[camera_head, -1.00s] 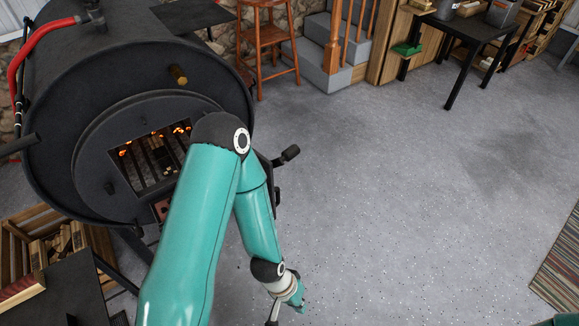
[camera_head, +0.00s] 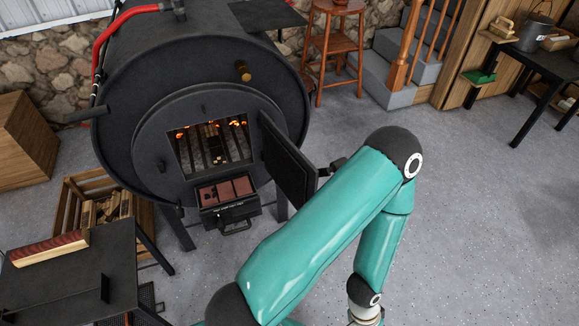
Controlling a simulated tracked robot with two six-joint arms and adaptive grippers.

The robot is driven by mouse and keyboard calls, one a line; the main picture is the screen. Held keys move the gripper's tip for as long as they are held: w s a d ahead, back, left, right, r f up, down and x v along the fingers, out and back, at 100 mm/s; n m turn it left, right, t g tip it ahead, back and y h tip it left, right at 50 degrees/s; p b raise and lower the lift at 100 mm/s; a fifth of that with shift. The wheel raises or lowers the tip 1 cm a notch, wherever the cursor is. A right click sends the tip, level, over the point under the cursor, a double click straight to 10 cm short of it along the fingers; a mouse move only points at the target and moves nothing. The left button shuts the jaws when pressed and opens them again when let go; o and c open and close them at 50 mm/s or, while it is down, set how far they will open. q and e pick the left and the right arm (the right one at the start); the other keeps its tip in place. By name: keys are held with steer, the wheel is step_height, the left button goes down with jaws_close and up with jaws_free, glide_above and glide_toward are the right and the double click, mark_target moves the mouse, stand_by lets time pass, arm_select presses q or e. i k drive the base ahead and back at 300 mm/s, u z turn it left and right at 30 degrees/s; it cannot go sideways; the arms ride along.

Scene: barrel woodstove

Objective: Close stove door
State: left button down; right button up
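The black barrel stove (camera_head: 135,90) stands at the upper left of the head view. Its square opening shows a grate and glowing embers (camera_head: 210,140). The stove door (camera_head: 288,165) hangs open, swung out to the right of the opening. A dark handle (camera_head: 332,166) sticks out from its right side. My teal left arm crosses in front, to the right of and below the door; its elbow is beside the handle. I cannot tell whether the arm touches the handle. My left gripper is below the picture's bottom edge. My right gripper is not in view.
An ash drawer (camera_head: 228,197) is pulled out below the opening. A wooden stool (camera_head: 335,45) is behind. The floor to the right is clear.

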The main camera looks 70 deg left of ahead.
mark_target(298, 179)
steer(key=z, duration=0.2)
steer(key=i, duration=2.45)
steer(key=u, duration=2.05)
steer(key=i, duration=0.25)
steer(key=u, duration=2.15)
steer(key=k, duration=0.5)
steer(key=u, duration=0.2)
steer(key=i, duration=0.5)
steer(key=u, duration=0.25)
